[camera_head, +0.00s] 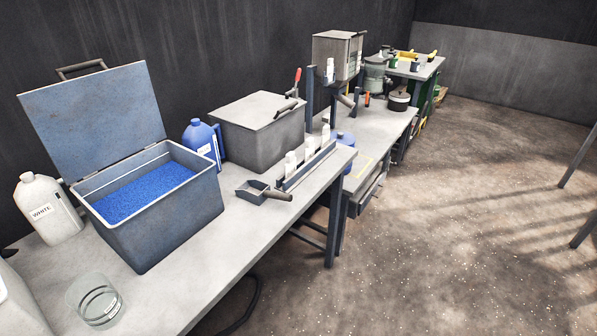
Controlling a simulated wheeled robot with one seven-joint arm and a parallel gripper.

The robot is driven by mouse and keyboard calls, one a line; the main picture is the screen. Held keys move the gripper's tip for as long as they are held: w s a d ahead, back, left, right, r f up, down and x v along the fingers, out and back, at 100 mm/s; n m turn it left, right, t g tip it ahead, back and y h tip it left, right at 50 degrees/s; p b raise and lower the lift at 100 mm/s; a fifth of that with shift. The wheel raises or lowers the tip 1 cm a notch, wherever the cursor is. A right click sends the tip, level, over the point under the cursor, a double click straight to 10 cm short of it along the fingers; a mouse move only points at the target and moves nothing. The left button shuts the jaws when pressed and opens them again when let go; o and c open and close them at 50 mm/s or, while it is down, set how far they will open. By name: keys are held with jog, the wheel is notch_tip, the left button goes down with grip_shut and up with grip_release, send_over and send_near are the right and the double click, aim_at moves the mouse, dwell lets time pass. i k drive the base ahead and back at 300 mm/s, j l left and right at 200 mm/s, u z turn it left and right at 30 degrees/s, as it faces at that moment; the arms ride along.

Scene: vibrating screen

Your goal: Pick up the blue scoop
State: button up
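A scoop (253,191) lies on the near grey workbench (210,265), close to its front edge. Its pan is dark grey-blue and its dark handle points right toward the bench edge. It is the only scoop I can make out. It sits just in front of a narrow rack (308,167) that holds several white bottles. It is to the right of the open blue bin (166,226), which is filled with blue granules. Nothing covers the scoop. My gripper is not in view.
A lidded grey box (258,142) and a blue jug (203,143) stand behind the scoop. A white jug (47,208) and a glass beaker (97,299) are at the left. A hopper machine (337,55) stands farther back. The floor (450,220) to the right is open.

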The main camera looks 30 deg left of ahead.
aim_at(256, 192)
jog(key=i+z, duration=0.1)
jog(key=i, duration=0.45)
jog(key=i+j+z, duration=0.15)
jog(key=i, duration=0.4)
jog(key=i+z, duration=0.1)
jog(key=i, duration=0.45)
jog(key=i+l, duration=0.15)
jog(key=i, duration=0.3)
jog(key=i+l+u, duration=0.15)
jog(key=i, duration=0.25)
jog(key=u, duration=3.65)
